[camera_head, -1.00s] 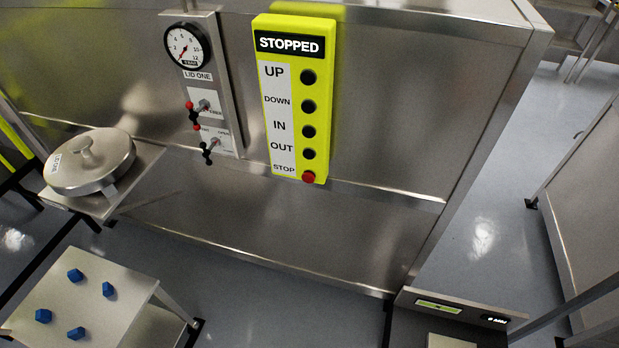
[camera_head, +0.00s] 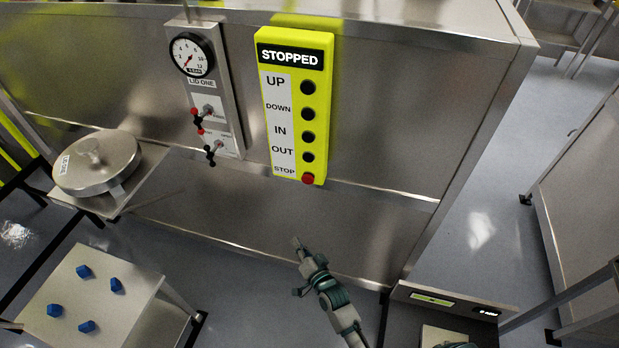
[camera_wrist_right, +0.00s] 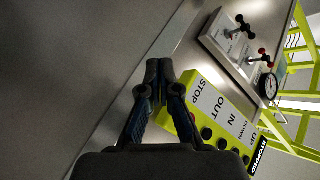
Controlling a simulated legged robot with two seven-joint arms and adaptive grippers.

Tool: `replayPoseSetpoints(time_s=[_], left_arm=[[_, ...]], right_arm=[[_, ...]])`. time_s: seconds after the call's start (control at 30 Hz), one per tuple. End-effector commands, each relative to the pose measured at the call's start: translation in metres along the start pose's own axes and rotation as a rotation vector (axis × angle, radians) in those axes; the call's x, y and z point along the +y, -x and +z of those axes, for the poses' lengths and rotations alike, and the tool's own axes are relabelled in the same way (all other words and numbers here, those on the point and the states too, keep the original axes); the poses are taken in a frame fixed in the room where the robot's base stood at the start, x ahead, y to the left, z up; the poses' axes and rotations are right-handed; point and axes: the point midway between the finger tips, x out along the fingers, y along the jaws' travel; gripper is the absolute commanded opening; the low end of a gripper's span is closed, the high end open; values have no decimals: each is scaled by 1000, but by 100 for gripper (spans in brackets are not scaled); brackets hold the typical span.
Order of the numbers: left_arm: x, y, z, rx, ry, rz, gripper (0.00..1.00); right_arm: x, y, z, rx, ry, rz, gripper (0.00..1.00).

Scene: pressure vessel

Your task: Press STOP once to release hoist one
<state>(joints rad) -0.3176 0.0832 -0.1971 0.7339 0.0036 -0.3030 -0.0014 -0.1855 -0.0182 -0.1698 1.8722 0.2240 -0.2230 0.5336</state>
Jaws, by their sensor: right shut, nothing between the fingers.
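The yellow hoist control box (camera_head: 295,105) is mounted on the steel wall in the head view, its display reading STOPPED. Below the display are black buttons labelled UP, DOWN, IN and OUT, and the red STOP button (camera_head: 308,178) is at the bottom. My right gripper (camera_head: 297,242) is shut and empty, below the STOP button and apart from it. In the right wrist view the shut fingers (camera_wrist_right: 158,68) are in front of the control box (camera_wrist_right: 215,110). My left gripper is out of view.
A panel (camera_head: 212,90) with a gauge marked LID ONE and two small valve handles stands left of the box. A round lid (camera_head: 97,165) rests on a shelf at left. A small table (camera_head: 75,290) holds several blue pieces. Space before the box is clear.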

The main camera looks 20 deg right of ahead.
Motion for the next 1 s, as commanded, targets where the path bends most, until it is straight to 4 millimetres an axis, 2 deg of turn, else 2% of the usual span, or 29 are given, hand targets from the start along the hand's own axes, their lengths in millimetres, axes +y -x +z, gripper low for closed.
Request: replayPoseSetpoints(time_s=[0.03,0.1,0.2,0.33,0.47,0.77,1.0], left_arm=[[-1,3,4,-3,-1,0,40],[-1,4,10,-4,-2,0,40],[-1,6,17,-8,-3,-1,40],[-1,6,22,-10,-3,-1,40],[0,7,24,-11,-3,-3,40],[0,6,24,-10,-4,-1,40],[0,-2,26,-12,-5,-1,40]], right_arm=[[-26,-1,-25,52,-38,-47,0],[-52,0,-52,111,-86,-104,0],[-79,4,-82,175,-144,-171,0],[-99,9,-105,222,-188,-224,0],[-104,12,-113,237,-204,-242,0],[-105,11,-112,236,-202,-241,0],[-97,-1,-120,236,-198,-242,0]])
